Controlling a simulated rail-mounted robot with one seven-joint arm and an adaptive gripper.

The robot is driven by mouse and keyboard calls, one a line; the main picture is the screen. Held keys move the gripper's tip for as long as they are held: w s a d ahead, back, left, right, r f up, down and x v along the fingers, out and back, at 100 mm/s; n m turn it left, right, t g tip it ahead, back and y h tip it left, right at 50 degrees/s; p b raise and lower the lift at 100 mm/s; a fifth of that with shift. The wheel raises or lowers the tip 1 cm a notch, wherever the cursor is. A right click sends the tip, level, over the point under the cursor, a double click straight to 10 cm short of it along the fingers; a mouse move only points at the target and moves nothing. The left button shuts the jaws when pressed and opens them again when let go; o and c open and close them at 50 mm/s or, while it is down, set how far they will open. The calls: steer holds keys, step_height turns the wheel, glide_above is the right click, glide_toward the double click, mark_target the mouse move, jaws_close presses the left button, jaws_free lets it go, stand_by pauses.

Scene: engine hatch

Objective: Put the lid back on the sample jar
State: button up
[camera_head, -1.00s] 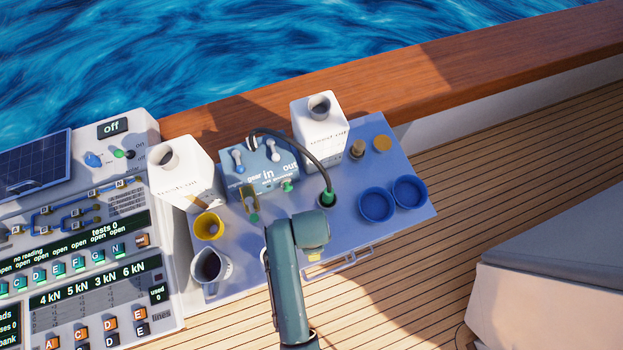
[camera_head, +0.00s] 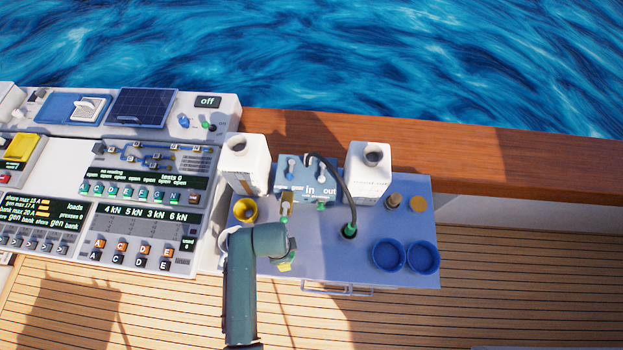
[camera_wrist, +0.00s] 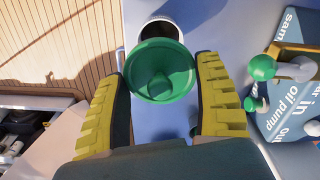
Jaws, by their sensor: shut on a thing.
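My gripper (camera_head: 285,266) is over the front left part of the blue-grey tray. In the wrist view its yellow ribbed fingers (camera_wrist: 160,82) are shut on a round green lid (camera_wrist: 162,58) with a central knob. The lid is held between the fingertips. A white open-topped jar (camera_wrist: 161,27) with a dark inside shows just beyond the lid, partly covered by it. I cannot tell the height of the lid above it. In the head view my arm hides most of this jar and the lid is barely visible.
A control console (camera_head: 140,200) stands left.

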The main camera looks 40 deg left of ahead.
steer(key=shift+s+a+r, duration=0.1)
steer(key=shift+s+a, duration=0.1)
steer(key=shift+a, duration=0.1)
steer(key=shift+f+b, duration=3.15)
steer(key=shift+f, duration=0.05)
steer(key=shift+r+p, duration=0.15)
steer(key=shift+p, duration=0.5)
steer(key=shift+f+p, duration=0.25)
steer(key=shift+p, duration=0.1)
steer(key=o, duration=0.8)
steer(key=shift+o, duration=0.3)
